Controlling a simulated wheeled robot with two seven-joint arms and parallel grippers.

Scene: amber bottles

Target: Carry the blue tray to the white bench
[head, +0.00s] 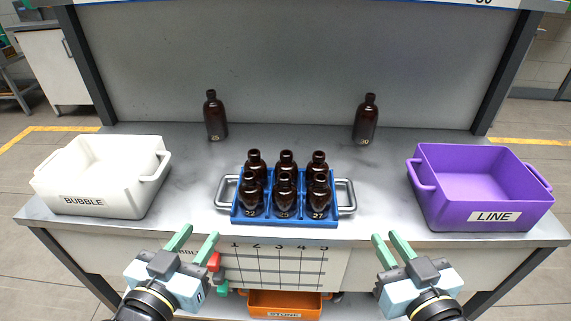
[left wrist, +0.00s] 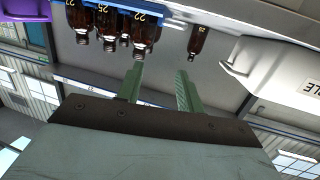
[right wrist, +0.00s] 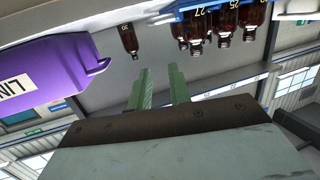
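The blue tray (head: 285,221) sits on the grey bench near its front edge, with a metal handle at each end. It holds several amber bottles (head: 285,181) standing in two rows. My left gripper (head: 193,236) is open and empty in front of the bench, left of the tray and short of its left handle (head: 224,191). My right gripper (head: 392,240) is open and empty in front of the bench, right of the tray and short of its right handle (head: 346,197). The tray also shows in the left wrist view (left wrist: 168,14) and the right wrist view (right wrist: 200,8).
A white BUBBLE bin (head: 103,193) stands left and a purple LINE bin (head: 482,192) right. An orange STONE bin (head: 284,304) is below. A white bench-like cabinet (head: 52,65) stands far left.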

